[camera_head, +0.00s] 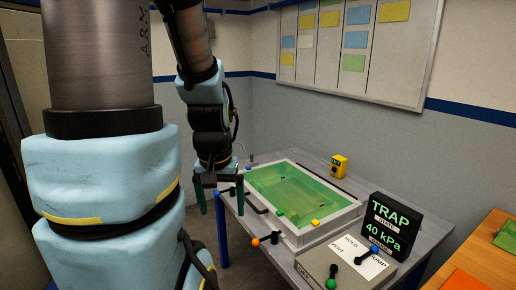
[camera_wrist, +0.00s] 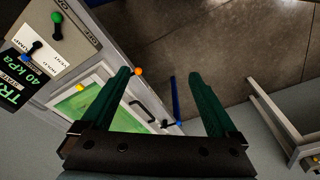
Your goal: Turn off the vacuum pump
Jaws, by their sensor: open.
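A grey control box (camera_head: 322,262) at the front right of the table has a green-knobbed lever (camera_head: 332,277) and a blue-knobbed lever (camera_head: 368,254). Its white plate reads VENT, HOLD and PUMP; the blue-knobbed lever lies by PUMP. The box also shows in the wrist view (camera_wrist: 78,40), at upper left, with small OFF lettering near the green lever. A black display (camera_head: 391,226) reads TRAP, 40 kPa. My gripper (camera_head: 222,208) is open and empty, left of the table and well apart from the box; it also shows in the wrist view (camera_wrist: 160,75).
A white-rimmed tray (camera_head: 296,238) of green liquid fills the table's middle. An orange-knobbed lever (camera_head: 264,239) and black handles stick out along its left side. A yellow box (camera_head: 338,166) stands behind. An orange-brown table (camera_head: 478,255) is at right. Open floor lies below my gripper.

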